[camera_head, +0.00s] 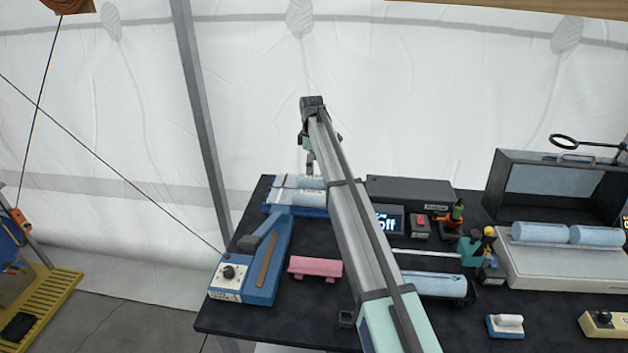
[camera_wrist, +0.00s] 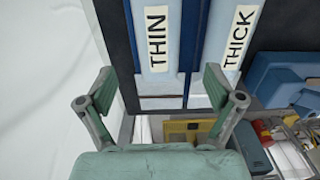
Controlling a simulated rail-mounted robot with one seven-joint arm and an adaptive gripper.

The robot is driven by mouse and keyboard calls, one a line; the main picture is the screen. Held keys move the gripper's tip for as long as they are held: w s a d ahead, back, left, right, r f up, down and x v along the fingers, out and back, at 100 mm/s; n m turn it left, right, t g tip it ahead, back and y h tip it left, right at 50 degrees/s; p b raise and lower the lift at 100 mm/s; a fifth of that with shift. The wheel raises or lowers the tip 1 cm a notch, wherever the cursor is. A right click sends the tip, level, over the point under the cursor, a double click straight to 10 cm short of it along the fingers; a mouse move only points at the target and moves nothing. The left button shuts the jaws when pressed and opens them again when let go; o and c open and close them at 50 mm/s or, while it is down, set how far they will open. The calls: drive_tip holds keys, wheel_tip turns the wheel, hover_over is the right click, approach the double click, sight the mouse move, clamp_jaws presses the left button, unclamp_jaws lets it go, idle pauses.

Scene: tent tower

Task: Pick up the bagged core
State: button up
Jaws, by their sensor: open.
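Pale blue, core-like cylinders show in several places, and I cannot tell which one is the bagged core. One or two lie in the blue tray (camera_head: 272,208) at the back left of the table. One (camera_head: 435,286) lies in a dark holder right of my arm, partly hidden by it. My gripper (camera_head: 311,168) is above the blue tray, open.
A blue device with a knob (camera_head: 250,270) stands at the table's left end, beside a pink block (camera_head: 315,267). A long dark box (camera_head: 410,190) lies right of the tray. A dark open-fronted box (camera_head: 555,185) stands at the back right. The tent wall (camera_head: 400,100) rises behind.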

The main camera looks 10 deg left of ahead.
sight(313, 181)
drive_tip(key=shift+w+d+f+p, duration=0.15)
drive_tip(key=shift+f+p, duration=0.7)
drive_tip(key=shift+f, duration=1.1)
drive_tip(key=shift+s+d+f+p, duration=0.1)
drive_tip(key=shift+f+p, duration=0.7)
drive_tip(key=shift+f, duration=1.15)
drive_tip(key=c, duration=1.6)
